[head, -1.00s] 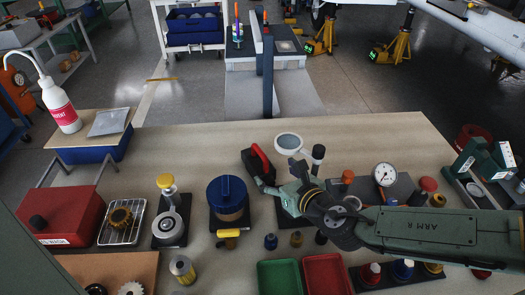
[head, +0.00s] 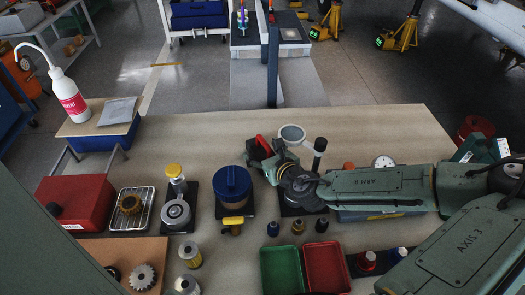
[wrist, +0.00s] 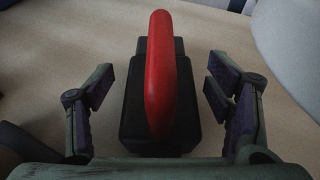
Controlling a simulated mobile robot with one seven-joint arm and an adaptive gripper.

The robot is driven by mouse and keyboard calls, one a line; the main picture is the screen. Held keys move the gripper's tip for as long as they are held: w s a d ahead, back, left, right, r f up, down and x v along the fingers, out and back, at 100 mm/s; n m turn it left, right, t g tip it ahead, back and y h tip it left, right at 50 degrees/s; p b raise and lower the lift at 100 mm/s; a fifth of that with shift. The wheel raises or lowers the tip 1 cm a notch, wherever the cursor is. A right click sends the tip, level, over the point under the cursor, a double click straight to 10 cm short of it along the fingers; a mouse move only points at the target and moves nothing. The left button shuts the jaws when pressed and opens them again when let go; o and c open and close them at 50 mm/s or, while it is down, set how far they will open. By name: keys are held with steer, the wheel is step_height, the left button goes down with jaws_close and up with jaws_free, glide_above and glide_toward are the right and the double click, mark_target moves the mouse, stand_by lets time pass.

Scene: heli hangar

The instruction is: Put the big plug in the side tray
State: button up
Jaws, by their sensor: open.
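A black block with a red loop handle (wrist: 162,75), likely the big plug, stands upright on the bench in the wrist view. In the head view its red handle (head: 263,144) shows just behind my gripper (head: 262,160), which hides most of the block. My gripper (wrist: 158,95) is open, with one finger on each side of the block and a visible gap on both sides. A green tray (head: 281,270) and a red tray (head: 326,268) lie empty at the front of the bench. A blue tray (head: 95,142) stands off the left side, partly covered by a board.
Close by are a blue-lidded jar (head: 232,183), a round magnifier (head: 292,134) and several small fittings (head: 297,227). A red box (head: 74,203) and a wire rack (head: 131,208) stand left. The bench behind the jar is clear.

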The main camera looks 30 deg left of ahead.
steer(key=shift+w+a+f, duration=0.1)
steer(key=shift+a+f, duration=0.05)
steer(key=shift+a, duration=0.05)
steer(key=shift+c, duration=0.4)
steer(key=c, duration=1.6)
